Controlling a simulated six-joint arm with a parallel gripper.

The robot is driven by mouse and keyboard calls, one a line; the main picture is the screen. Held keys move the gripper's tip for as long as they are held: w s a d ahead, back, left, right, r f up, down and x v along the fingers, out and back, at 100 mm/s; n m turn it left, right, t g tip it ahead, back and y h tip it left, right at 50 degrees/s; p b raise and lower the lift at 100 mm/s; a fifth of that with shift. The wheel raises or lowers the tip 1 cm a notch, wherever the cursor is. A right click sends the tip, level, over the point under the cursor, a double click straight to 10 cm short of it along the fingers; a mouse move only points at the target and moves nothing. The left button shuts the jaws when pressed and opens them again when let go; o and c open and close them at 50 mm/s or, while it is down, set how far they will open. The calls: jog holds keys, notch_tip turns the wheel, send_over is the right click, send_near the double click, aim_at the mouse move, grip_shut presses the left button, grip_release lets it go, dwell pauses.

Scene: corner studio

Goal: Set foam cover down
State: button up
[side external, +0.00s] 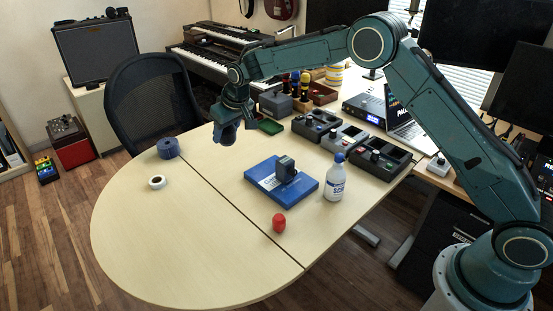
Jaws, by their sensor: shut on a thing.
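My gripper (229,121) hangs pointing down above the back of the pale table (160,240). It is shut on a dark blue, rounded thing, which looks like the foam cover (225,136), and holds it clear of the tabletop. The fingers are small and dark here, so the exact grip is hard to see. A small red, rounded foam-like piece (279,223) stands on the table near the front, apart from my gripper.
A blue book or box (262,182) with a dark block (285,169) on it lies mid-table, beside a white bottle (334,180). A blue roll (168,148) and white tape roll (157,182) sit at left. Pedals (381,159) line the back right. The front left is clear.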

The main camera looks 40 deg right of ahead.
jog(key=s+d+m+h, duration=0.1)
jog(key=s+d+m, duration=0.25)
jog(key=d, duration=1.25)
jog(key=s+d+m+h, duration=0.25)
jog(key=s+d, duration=0.25)
jog(key=d, duration=1.2)
jog(key=shift+m+y, duration=0.3)
jog(key=shift+y, duration=0.05)
notch_tip(320, 180, down, 16)
jog(key=shift+w+a+r, duration=0.1)
jog(key=shift+r, duration=0.15)
jog(key=shift+f, duration=0.15)
jog(key=shift+f, duration=2)
jog(key=shift+f, duration=0.1)
jog(key=o, duration=0.9)
jog(key=shift+o, duration=0.2)
